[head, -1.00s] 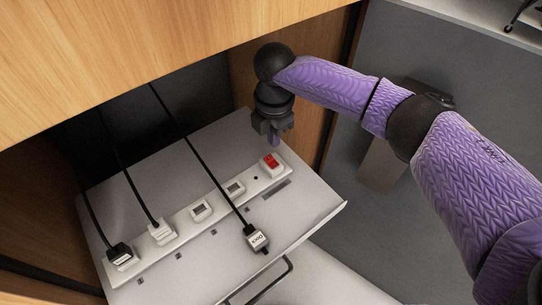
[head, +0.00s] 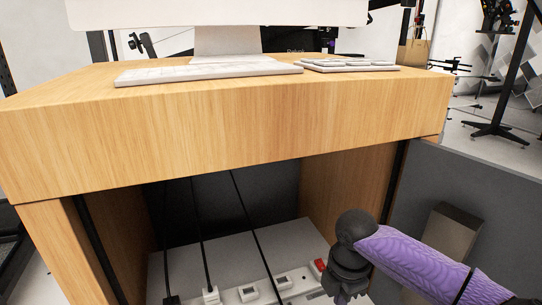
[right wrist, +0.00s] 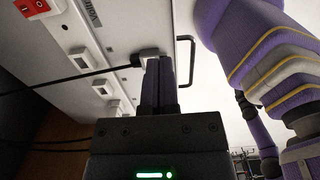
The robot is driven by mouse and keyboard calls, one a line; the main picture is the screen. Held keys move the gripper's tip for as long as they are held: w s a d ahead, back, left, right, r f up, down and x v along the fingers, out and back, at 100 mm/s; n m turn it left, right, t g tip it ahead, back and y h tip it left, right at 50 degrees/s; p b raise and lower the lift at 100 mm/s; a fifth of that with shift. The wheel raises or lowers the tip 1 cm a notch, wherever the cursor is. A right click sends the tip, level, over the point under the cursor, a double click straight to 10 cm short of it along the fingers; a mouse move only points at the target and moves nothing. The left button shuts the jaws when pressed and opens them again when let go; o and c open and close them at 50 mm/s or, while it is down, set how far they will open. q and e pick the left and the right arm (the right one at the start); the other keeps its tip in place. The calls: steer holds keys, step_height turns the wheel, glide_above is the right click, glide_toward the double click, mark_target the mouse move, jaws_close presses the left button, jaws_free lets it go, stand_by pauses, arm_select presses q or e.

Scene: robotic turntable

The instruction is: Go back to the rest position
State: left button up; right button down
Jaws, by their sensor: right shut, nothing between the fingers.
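My right gripper (head: 345,296) hangs at the lower edge of the head view, in front of the white power strip (head: 270,288) and to the right of its sockets. In the right wrist view its two fingers (right wrist: 158,68) are together with nothing between them. The strip's red switch (head: 321,265) is just left of the gripper in the head view. It also shows at the top left of the right wrist view (right wrist: 30,4). My left gripper is in neither view.
The wooden desk (head: 240,130) overhangs the strip and carries a keyboard (head: 205,74) and a monitor. Black cables hang down to the strip. A grey panel (head: 475,200) stands right of the desk. A bent handle (right wrist: 191,62) edges the shelf in the wrist view.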

steer(key=s+a+f+m+y, duration=0.25)
steer(key=s+a+f, duration=0.25)
steer(key=s, duration=0.3)
steer(key=s+a+f+m+y, duration=0.1)
steer(key=s+a+f+m, duration=0.3)
steer(key=s+a, duration=0.3)
steer(key=s+d+m+t+h, duration=0.2)
steer(key=s+d+m+h, duration=0.1)
steer(key=s+d+m, duration=1)
steer(key=s+d+f+g+p, duration=0.15)
steer(key=s+f+p, duration=0.45)
steer(key=f, duration=0.6)
arm_select(q)
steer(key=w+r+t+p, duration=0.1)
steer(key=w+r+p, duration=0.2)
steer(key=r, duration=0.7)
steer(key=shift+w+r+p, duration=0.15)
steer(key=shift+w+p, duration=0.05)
steer(key=shift+p, duration=0.75)
arm_select(e)
steer(key=s+d+f, duration=0.1)
steer(key=s+d, duration=0.2)
steer(key=s, duration=0.3)
steer(key=s+d+f+g+h, duration=0.1)
steer(key=s+d+f, duration=0.1)
steer(key=s, duration=0.5)
steer(key=shift+s+d+f, duration=0.15)
steer(key=shift+d+f, duration=0.15)
steer(key=shift+d, duration=0.15)
